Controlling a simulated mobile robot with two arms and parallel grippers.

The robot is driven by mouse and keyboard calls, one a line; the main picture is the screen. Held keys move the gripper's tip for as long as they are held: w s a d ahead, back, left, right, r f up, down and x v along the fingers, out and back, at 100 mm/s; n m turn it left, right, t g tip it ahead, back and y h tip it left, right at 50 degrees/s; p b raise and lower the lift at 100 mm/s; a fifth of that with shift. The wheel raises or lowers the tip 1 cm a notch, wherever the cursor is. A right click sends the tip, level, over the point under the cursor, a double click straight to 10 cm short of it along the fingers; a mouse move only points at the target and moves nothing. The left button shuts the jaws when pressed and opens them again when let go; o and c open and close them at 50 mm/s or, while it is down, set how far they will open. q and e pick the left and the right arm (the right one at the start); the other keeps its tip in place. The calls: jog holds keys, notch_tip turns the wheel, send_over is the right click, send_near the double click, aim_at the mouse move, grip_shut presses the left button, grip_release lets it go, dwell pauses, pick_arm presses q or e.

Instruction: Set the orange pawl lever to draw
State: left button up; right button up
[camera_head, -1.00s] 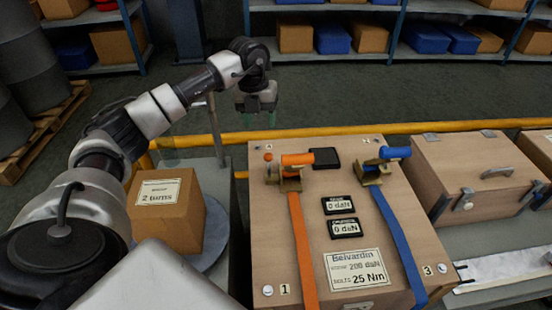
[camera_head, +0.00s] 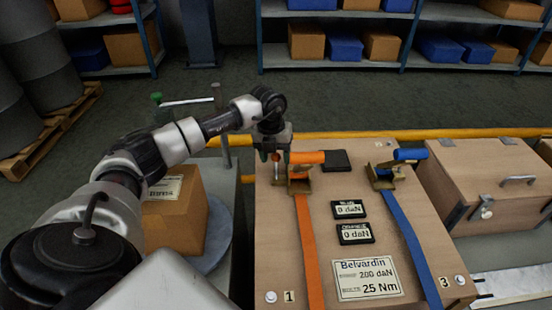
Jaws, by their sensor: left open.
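The wooden crate (camera_head: 300,260) carries an orange strap (camera_head: 306,230) running up to a brass ratchet (camera_head: 299,185) with an orange handle (camera_head: 308,157). Just left of the handle, a small orange-red knob (camera_head: 275,157) tops a thin upright stem; I take it for the pawl lever. My left gripper (camera_head: 273,152) is open and points down at the crate's back left, with the knob showing between its fingers. I cannot tell whether they touch it. The lever's setting cannot be read. My right gripper is out of view.
A blue-handled ratchet (camera_head: 385,175) with a blue strap (camera_head: 415,237) stands to the right. Two small displays read 0 daN, the upper one (camera_head: 349,209) above the other (camera_head: 356,234). A cardboard box (camera_head: 175,220) stands left, a yellow rail (camera_head: 350,135) behind, a latched chest (camera_head: 485,180) right.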

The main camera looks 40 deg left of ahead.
pick_arm(q)
jog(key=shift+f, duration=0.55)
grip_shut()
